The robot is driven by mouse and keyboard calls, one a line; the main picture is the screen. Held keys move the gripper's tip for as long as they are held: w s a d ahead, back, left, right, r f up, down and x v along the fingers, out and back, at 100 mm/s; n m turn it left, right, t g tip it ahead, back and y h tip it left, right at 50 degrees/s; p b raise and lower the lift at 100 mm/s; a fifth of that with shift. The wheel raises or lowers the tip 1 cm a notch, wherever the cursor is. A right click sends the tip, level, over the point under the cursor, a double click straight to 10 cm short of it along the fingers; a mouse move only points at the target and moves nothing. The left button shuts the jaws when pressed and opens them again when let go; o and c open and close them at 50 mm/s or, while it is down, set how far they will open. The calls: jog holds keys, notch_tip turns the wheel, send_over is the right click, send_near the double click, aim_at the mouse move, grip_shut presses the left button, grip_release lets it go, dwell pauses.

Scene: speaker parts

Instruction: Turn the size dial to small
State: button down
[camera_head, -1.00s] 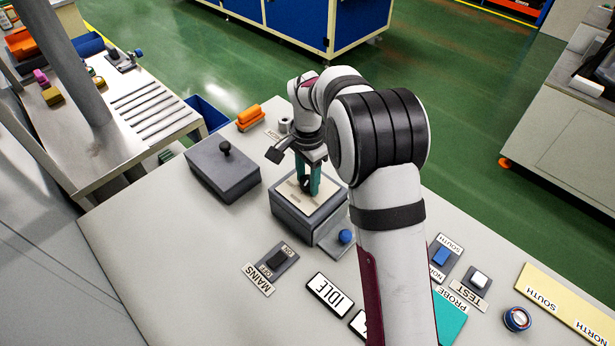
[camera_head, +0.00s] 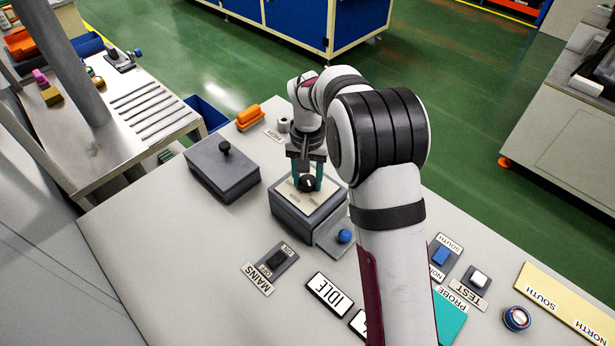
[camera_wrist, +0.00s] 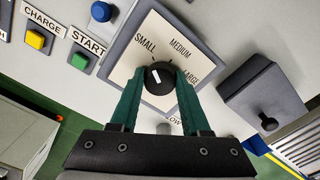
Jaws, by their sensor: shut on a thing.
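The size dial (camera_wrist: 158,77) is a round black knob with a white mark, on a cream plate (camera_head: 290,198) atop a grey box. In the wrist view, SMALL (camera_wrist: 145,43) is printed up-left of the knob, MEDIUM (camera_wrist: 180,48) up-right and LARGE (camera_wrist: 189,74) to the right. The white mark slants up-left, toward SMALL. My gripper (camera_wrist: 160,72) is shut on the dial, with one teal finger on each side. In the head view, my gripper (camera_head: 306,181) comes down on the dial (camera_head: 307,184) from above; the fingers hide part of the plate.
A grey box with a black knobbed lever (camera_head: 224,148) stands left of the dial box. A blue button (camera_head: 345,236) is on its near-right side. A MAINS switch (camera_head: 273,260) and an IDLE sign (camera_head: 329,293) lie nearer. The table's left front is clear.

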aim_at(308, 181)
jog(key=shift+w, duration=0.1)
dwell(0.3)
jog(key=shift+c, duration=1.9)
grip_release()
notch_tip(308, 181, up, 16)
